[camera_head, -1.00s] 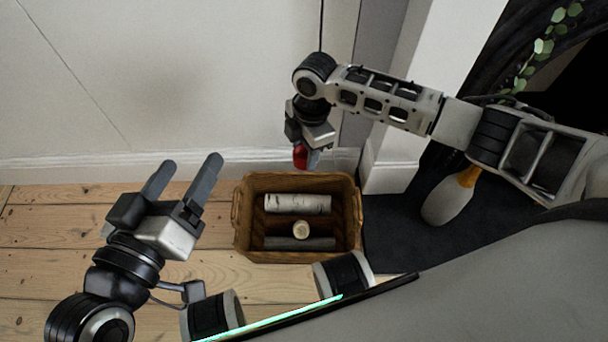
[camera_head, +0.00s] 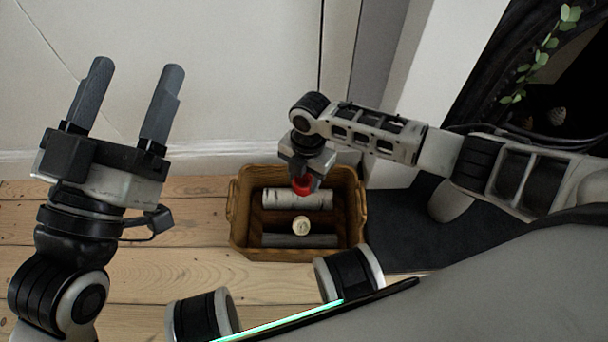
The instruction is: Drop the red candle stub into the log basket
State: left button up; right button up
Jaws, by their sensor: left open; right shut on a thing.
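The red candle stub (camera_head: 302,185) is held in my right gripper (camera_head: 308,182), which is shut on it and points down. In the picture the stub lies over the far part of the log basket, above a pale log; its exact height is hard to tell.
Inside the basket lie a birch log (camera_head: 285,199), a darker log (camera_head: 285,241) and a round log end (camera_head: 301,226). A white wall (camera_head: 200,80) rises behind. A dark hearth slab (camera_head: 400,236) is at right. Floorboards (camera_head: 180,262) are clear at left.

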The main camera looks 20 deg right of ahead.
pick_arm(q)
jog(key=shift+s+r+m+t+h, duration=0.1)
jog(key=shift+r+m+t+h, duration=0.2)
jog(key=shift+r+m+h, duration=0.5)
pick_arm(e)
jog(key=shift+f, duration=0.4)
jog(key=o, duration=1.1)
jog(key=shift+c, duration=0.2)
jog(key=shift+r, duration=0.3)
jog(key=r+p, duration=0.1)
jog(key=r, duration=0.2)
jog(key=r+p, duration=0.2)
jog(key=r, duration=0.1)
jog(key=d+r+p, duration=0.1)
jog(key=r, duration=0.2)
jog(key=shift+w+p, duration=0.4)
notch_tip(320, 180, up, 6)
jog(key=f+p, duration=0.1)
jog(key=p, duration=0.1)
send_over(307, 175)
pick_arm(q)
notch_tip(307, 175, down, 9)
jog(key=s+n+g+y, duration=0.2)
jog(key=n+g+y, duration=0.3)
jog(key=shift+d+p, duration=0.15)
jog(key=shift+p, duration=0.15)
pick_arm(e)
jog(key=shift+w+d+r, duration=0.25)
jog(key=shift+w+r, duration=0.05)
jog(key=shift+r, duration=0.35)
